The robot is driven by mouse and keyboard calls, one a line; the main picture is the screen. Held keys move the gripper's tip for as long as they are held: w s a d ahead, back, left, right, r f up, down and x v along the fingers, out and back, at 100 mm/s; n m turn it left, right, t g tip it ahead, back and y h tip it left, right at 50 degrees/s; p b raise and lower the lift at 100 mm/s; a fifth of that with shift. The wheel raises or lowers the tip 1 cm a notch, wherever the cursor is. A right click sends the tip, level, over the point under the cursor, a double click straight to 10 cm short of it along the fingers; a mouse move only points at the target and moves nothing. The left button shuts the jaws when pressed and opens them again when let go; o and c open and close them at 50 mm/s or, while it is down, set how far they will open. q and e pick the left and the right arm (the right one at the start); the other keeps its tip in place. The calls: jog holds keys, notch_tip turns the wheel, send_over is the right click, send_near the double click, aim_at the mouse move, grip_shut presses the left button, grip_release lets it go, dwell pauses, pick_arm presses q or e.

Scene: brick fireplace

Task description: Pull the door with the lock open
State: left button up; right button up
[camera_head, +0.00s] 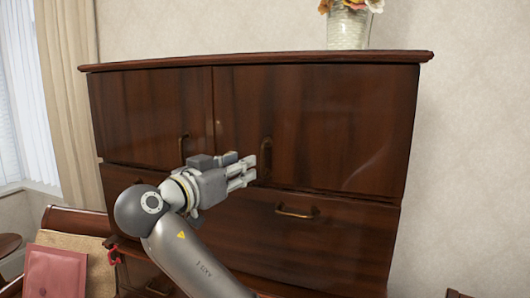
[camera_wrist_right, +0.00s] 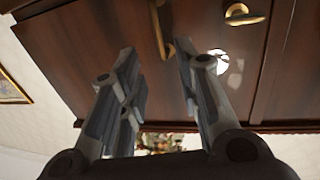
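A dark brown wooden cabinet has two upper doors, a left door (camera_head: 150,105) and a right door (camera_head: 330,120). The left door has an upright brass handle (camera_head: 183,146), and the right door has another (camera_head: 266,157) near its left edge. No lock shows clearly on either door. My right gripper (camera_head: 246,173) is just left of the right door's handle, with its fingers pointing right. In the right wrist view my right gripper (camera_wrist_right: 155,68) is open and empty, its fingers apart. A brass handle (camera_wrist_right: 161,30) lies beyond the fingertips, roughly between them. My left gripper is not in view.
A drawer with a brass handle (camera_head: 296,212) is below the right door. A vase of flowers (camera_head: 348,26) stands on the cabinet top. A chair with a pink cushion (camera_head: 57,270) is at the lower left, near a curtain (camera_head: 70,90).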

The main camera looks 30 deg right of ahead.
aim_at(262, 157)
jog(key=p+x, duration=0.4)
jog(key=x, duration=0.5)
jog(key=shift+r, duration=0.1)
jog(key=shift+w+d, duration=0.25)
jog(key=shift+d, duration=0.15)
grip_shut()
